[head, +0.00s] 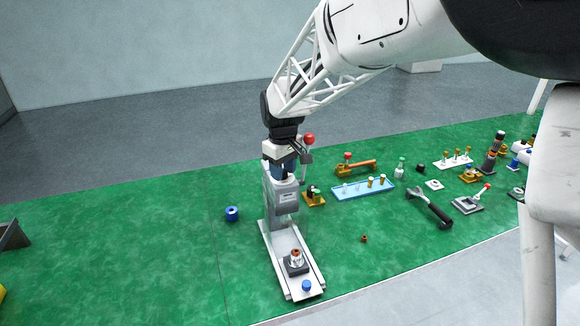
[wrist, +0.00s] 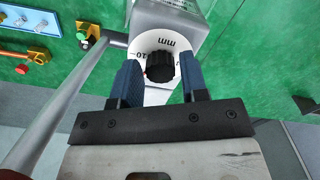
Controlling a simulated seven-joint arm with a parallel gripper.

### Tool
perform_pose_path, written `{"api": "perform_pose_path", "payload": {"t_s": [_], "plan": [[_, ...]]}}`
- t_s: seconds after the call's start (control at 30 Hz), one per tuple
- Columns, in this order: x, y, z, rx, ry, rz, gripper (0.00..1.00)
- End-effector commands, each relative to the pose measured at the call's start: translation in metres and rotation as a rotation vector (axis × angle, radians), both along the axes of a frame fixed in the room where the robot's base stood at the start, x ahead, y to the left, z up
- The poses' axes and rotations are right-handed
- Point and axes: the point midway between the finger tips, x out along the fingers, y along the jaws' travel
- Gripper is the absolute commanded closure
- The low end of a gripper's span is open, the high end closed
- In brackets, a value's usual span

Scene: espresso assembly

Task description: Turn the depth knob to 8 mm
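The depth knob (wrist: 160,67) is black and ribbed, with a small red mark at its left edge. It sits on a white dial (wrist: 165,45) printed with "mm" and a 10; other numbers are hidden or too small to read. My gripper (wrist: 159,75) is open, with one blue finger on each side of the knob. A narrow gap shows at the right finger; contact at the left finger cannot be told. In the head view, my gripper (head: 279,168) is at the top of the grey press (head: 287,200), and the knob is hidden.
The press has a lever with a red ball (head: 309,139) close beside my wrist. Its base (head: 277,262) holds a dark block with a copper-coloured part (head: 296,257).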

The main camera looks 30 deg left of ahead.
Motion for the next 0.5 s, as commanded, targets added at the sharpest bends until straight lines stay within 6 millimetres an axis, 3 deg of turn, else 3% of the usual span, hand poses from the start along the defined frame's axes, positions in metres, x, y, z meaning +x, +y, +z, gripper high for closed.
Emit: {"api": "perform_pose_path", "payload": {"t_s": [0.1, 0.5], "plan": [[0.0, 0.0, -0.0001, 0.0, 0.0, 0.0, 0.43], [0.0002, 0.0002, 0.0037, 0.001, 0.0, 0.001, 0.43]]}}
